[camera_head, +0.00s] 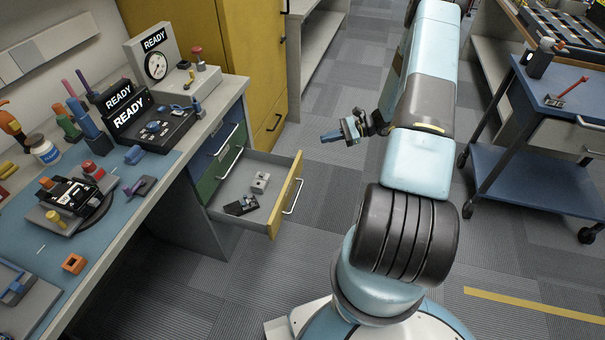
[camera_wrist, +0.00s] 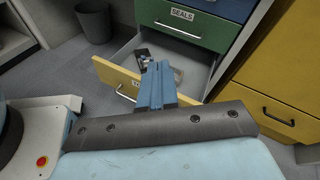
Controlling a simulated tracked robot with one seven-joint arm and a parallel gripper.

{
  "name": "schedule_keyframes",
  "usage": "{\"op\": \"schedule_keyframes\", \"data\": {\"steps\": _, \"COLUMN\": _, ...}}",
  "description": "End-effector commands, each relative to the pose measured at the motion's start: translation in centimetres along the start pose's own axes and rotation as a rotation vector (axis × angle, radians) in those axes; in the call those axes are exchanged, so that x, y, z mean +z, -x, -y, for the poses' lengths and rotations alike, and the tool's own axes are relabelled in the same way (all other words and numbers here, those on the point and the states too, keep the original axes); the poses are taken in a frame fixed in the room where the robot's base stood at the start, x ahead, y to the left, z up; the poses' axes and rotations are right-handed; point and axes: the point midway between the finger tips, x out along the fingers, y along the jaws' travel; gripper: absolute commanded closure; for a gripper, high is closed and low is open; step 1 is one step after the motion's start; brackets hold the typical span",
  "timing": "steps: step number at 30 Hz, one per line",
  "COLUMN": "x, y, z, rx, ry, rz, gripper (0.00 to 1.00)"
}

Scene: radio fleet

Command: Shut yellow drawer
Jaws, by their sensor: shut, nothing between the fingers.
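The yellow drawer (camera_head: 287,196) stands pulled out from the unit under the workbench. Its front has a silver handle, and two small parts, one grey and one dark, lie inside. In the wrist view the yellow drawer front (camera_wrist: 122,81) shows beyond my fingers, which hide part of it and most of its label. My gripper (camera_head: 330,136) is shut and empty, in the air to the right of the drawer front in the head view, apart from it. The blue fingers (camera_wrist: 158,72) show together in the wrist view.
The green drawer (camera_wrist: 185,22), labelled SEALS, and a blue drawer above it (camera_head: 221,143) are shut. A yellow cabinet (camera_head: 250,60) stands behind. A blue cart (camera_head: 545,180) stands at the right. A dark bin (camera_wrist: 94,20) shows in the wrist view. Carpet in front of the drawer is clear.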

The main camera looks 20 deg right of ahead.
Motion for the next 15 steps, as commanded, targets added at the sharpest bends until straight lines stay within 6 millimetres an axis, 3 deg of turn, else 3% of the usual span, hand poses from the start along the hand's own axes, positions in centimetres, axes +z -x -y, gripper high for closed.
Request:
{"op": "schedule_keyframes", "data": {"steps": 1, "x": -1.8, "y": -0.1, "z": -0.8, "rx": -0.035, "ry": -0.034, "rz": 0.020, "gripper": 1.00}}
{"op": "schedule_keyframes", "data": {"steps": 6, "x": -7.2, "y": -0.4, "z": -2.8, "rx": -0.159, "ry": -0.133, "rz": 0.079, "gripper": 1.00}}
{"op": "schedule_keyframes", "data": {"steps": 15, "x": -15.3, "y": -1.4, "z": -7.2, "rx": -0.366, "ry": -0.284, "rz": 0.165, "gripper": 1.00}}
